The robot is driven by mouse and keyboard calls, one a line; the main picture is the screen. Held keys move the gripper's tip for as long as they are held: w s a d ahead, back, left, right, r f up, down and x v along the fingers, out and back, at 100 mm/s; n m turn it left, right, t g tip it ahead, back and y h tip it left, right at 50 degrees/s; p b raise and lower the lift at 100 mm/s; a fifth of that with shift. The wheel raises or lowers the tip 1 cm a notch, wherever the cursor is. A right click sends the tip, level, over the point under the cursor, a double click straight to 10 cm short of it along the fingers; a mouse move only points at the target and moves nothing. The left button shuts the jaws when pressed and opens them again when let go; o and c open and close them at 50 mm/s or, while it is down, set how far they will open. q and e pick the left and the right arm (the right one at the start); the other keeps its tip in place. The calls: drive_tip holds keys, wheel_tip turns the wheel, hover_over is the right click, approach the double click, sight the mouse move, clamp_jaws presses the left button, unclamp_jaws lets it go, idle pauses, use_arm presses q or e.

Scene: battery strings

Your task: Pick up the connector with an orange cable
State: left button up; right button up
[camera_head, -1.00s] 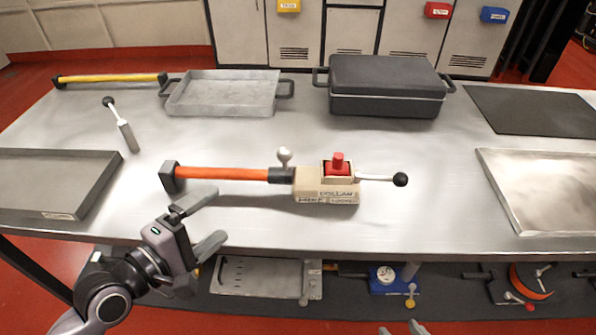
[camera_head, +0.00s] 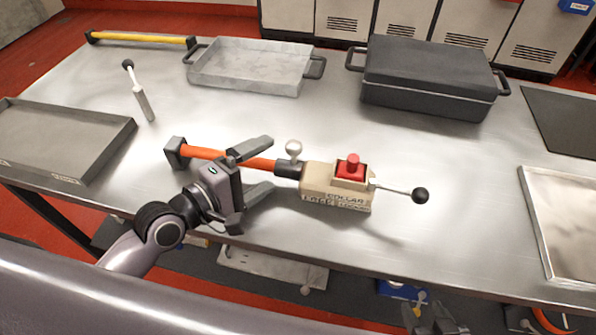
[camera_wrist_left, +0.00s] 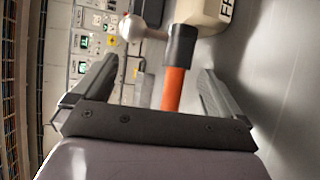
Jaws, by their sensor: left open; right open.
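The connector (camera_head: 339,190) is a beige block with a red button on top, a black-knobbed lever at its right and a pale ball knob near its left end. Its orange cable (camera_head: 204,153) runs left to a dark end block (camera_head: 176,152); the assembly lies on the metal table. My left gripper (camera_head: 272,165) is open at the cable, just left of the connector's dark collar. In the left wrist view the orange cable (camera_wrist_left: 173,88) and dark collar (camera_wrist_left: 181,46) show between the open fingers, apart from both. My right gripper (camera_head: 432,318) is low at the bottom edge, away from the connector.
A grey tray (camera_head: 128,126) lies at the left, with a small black-knobbed tool (camera_head: 144,104) beside it. A yellow bar (camera_head: 140,39), a handled metal tray (camera_head: 250,88) and a dark case (camera_head: 428,97) stand at the back. A shiny tray (camera_head: 540,225) is at the right.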

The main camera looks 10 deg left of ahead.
use_arm(q)
drive_tip(key=x, duration=0.5)
